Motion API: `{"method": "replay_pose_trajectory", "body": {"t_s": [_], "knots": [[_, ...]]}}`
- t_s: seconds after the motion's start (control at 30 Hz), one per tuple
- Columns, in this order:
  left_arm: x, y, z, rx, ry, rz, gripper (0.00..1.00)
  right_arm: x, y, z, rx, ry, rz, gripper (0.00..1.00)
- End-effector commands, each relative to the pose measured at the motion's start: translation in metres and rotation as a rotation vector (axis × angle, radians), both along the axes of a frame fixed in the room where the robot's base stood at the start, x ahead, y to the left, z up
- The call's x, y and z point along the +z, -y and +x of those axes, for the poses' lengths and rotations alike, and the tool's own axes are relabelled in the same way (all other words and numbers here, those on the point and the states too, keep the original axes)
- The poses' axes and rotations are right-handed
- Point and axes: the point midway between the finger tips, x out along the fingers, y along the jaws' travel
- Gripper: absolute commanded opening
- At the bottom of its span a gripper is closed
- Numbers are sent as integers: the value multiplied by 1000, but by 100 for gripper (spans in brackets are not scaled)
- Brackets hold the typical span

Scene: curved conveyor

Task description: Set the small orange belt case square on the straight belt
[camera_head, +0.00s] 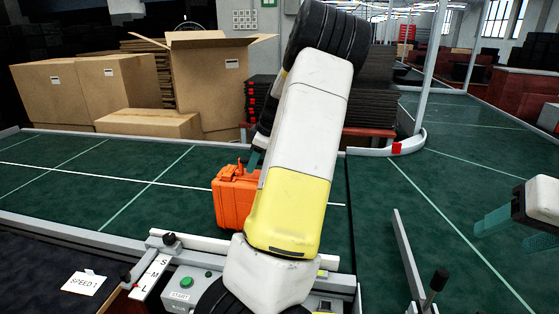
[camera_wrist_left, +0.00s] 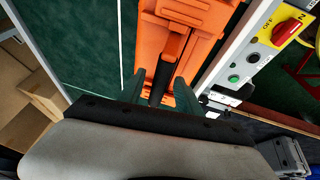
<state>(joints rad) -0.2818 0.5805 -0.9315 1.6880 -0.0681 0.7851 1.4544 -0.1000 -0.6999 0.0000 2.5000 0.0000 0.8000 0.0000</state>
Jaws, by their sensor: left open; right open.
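The small orange case (camera_head: 232,198) stands on the green straight belt (camera_head: 120,185), its right part hidden behind my left arm. In the left wrist view the case (camera_wrist_left: 210,18) fills the upper middle, with its handle toward my fingers. My left gripper (camera_head: 256,160) is at the top of the case. In the left wrist view its teal fingers (camera_wrist_left: 160,92) are apart, one on each side of the handle; I cannot tell whether they touch it. My right gripper (camera_head: 490,232) is open and empty above the belt at the right.
A control panel with a green button (camera_head: 186,282) borders the belt's near side, with a white rail (camera_head: 200,243) above it. Cardboard boxes (camera_head: 120,85) stand behind the belt. A guide bar (camera_head: 408,258) stands at the right. The belt left of the case is clear.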

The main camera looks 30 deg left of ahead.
Motion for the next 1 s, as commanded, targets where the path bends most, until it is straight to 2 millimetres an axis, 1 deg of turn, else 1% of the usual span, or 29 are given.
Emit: {"method": "replay_pose_trajectory", "body": {"t_s": [0.17,0.4,0.5,0.6,0.73,0.87,0.97,1.0], "knots": [[22,10,2,-4,5,0,41,0,0,0,0,0,0,59],[70,31,1,-4,5,1,41,0,0,0,0,0,0,59],[86,39,1,-3,4,-1,41,0,0,0,0,0,0,59],[98,44,1,-1,3,0,41,0,0,0,0,0,0,59],[106,48,0,-7,0,-5,41,0,0,0,0,0,0,59],[101,60,-11,-89,-6,-78,41,0,0,0,0,0,0,59],[94,85,-27,-254,-1,-186,41,0,0,0,0,0,0,59],[92,100,-34,-343,7,-231,41,0,0,0,0,0,0,59]]}}
